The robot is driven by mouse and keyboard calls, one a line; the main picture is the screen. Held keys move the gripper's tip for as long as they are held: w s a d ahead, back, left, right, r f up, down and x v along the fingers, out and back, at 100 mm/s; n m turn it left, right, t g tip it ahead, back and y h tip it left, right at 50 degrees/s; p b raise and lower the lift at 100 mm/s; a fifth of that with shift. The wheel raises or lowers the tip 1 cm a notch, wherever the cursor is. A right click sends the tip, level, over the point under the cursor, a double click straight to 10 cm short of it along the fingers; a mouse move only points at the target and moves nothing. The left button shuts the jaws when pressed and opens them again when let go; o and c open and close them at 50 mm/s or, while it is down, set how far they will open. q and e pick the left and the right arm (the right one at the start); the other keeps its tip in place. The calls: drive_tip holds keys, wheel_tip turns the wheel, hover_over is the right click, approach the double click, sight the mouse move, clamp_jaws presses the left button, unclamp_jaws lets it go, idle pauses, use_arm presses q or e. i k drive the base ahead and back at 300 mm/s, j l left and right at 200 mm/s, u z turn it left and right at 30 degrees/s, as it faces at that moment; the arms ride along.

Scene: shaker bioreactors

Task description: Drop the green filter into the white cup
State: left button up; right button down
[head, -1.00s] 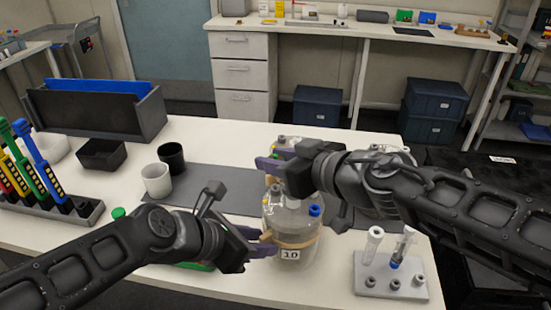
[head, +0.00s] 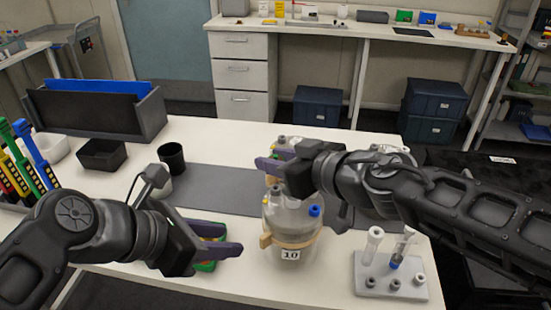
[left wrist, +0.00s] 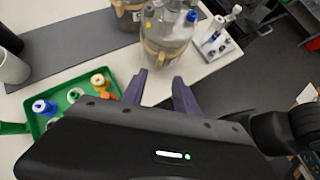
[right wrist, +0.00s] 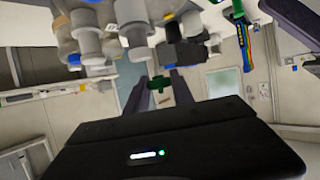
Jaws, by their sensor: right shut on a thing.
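The green filter (right wrist: 156,84) shows between the fingers of my right gripper (right wrist: 157,92) in the right wrist view, and that gripper is shut on it. In the head view my right gripper (head: 268,164) is over the back of the vessel labelled 10 (head: 291,220); the filter is hard to make out there. The white cup (head: 166,186) is mostly hidden behind my left arm; it also shows at the left edge of the left wrist view (left wrist: 13,68). My left gripper (head: 236,236) is open and empty, left of and apart from the vessel.
A black cup (head: 171,157) stands behind the white cup. A green tray (left wrist: 38,118) with small capped bottles lies beneath my left gripper. A tube rack (head: 391,277) is at front right. The grey mat (head: 222,186) between cups and vessel has bare room.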

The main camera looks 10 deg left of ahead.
sight(156, 196)
drive_tip(key=k+j, duration=0.75)
drive_tip(key=j, duration=0.2)
